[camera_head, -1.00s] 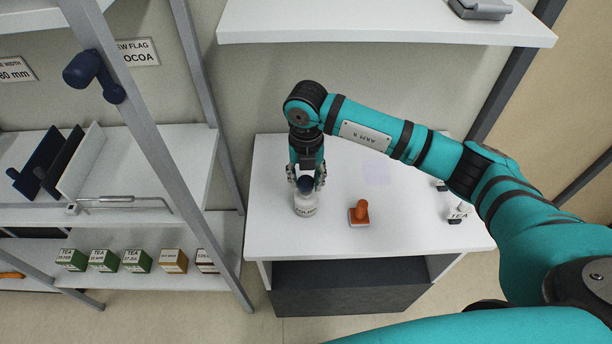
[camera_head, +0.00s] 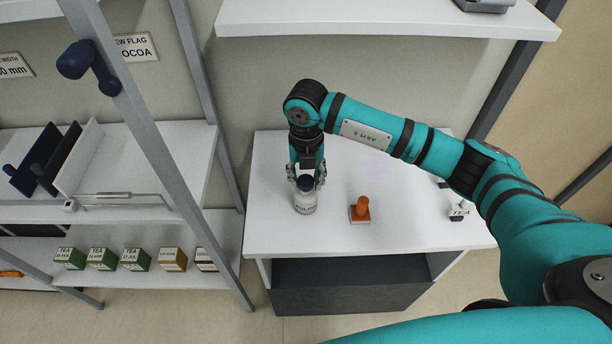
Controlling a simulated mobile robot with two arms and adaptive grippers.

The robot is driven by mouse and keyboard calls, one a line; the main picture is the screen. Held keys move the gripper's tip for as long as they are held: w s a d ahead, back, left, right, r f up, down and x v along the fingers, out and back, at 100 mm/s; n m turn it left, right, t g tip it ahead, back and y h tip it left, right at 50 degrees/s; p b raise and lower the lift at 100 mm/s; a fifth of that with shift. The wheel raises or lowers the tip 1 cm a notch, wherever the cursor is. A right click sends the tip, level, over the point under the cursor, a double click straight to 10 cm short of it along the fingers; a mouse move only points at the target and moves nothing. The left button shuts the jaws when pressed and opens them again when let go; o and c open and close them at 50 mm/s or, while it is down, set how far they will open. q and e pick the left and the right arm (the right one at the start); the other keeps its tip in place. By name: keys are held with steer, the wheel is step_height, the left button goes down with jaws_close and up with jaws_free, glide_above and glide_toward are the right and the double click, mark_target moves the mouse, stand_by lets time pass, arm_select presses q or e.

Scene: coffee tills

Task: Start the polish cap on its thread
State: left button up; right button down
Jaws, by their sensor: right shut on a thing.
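The polish bottle (camera_head: 305,204) is white with dark lettering and stands upright on the white table, left of its middle. A dark blue cap (camera_head: 306,183) sits at the top of the bottle, between the fingers of my right gripper (camera_head: 306,184). The gripper points down and is shut on the cap. The cap looks in line with the bottle's neck; whether the thread has caught cannot be seen. My left gripper is not in view.
An orange stamp (camera_head: 360,211) stands right of the bottle on the white table (camera_head: 280,238). A small white tea-labelled item (camera_head: 459,212) is at the table's right. A shelf rack with several tea boxes (camera_head: 103,259) stands at left. A white shelf (camera_head: 390,22) hangs above.

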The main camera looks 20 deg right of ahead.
steer(key=shift+f, duration=0.2)
stand_by(0.3)
steer(key=shift+f+b, duration=0.9)
